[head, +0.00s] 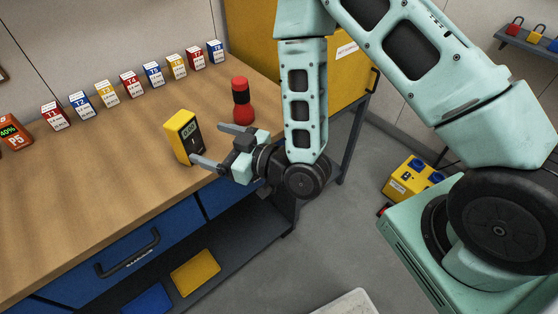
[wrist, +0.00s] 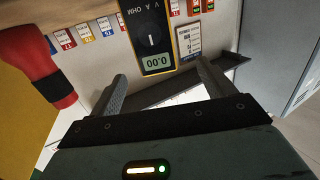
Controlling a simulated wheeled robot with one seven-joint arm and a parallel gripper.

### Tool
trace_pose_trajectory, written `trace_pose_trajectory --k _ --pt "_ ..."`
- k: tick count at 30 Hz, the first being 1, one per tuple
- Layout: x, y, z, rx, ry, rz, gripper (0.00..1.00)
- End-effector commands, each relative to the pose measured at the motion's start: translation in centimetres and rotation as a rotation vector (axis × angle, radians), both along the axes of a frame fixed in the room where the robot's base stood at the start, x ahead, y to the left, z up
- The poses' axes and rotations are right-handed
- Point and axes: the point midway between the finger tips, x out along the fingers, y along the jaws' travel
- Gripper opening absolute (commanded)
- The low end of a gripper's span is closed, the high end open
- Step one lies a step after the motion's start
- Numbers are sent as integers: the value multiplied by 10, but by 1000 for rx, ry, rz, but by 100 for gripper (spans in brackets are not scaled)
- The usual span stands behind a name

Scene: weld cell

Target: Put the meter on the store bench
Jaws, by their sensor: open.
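The meter (head: 183,138) is a yellow box with a dark face and a small display. It stands upright on the wooden bench (head: 100,190) near its front edge. In the wrist view the meter (wrist: 151,40) shows its dial and a display reading 0.00, upside down, beyond the fingertips. My gripper (head: 222,146) is open at the right of the meter, its two fingers pointing toward it. In the wrist view the gripper fingers (wrist: 160,85) are apart with nothing held between them. I cannot tell which bench is the store bench.
A red and black cylinder (head: 242,100) stands close behind my gripper. Several small labelled boxes (head: 128,84) line the back of the bench, with an orange device (head: 15,132) at the left. A yellow cabinet (head: 262,45) stands beyond the bench. The bench's front left is clear.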

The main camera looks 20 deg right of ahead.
Motion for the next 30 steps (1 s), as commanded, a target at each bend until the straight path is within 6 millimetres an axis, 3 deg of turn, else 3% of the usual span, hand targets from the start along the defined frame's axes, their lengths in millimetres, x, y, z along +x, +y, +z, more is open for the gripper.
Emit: trace_pose_trajectory --k 7,14,20,30 --pt "-5 26 9 -236 207 113 82" --pt "-36 17 23 -476 472 138 82" --pt "-85 -10 48 -655 719 104 82" --pt "-188 -65 99 -866 1086 17 82"
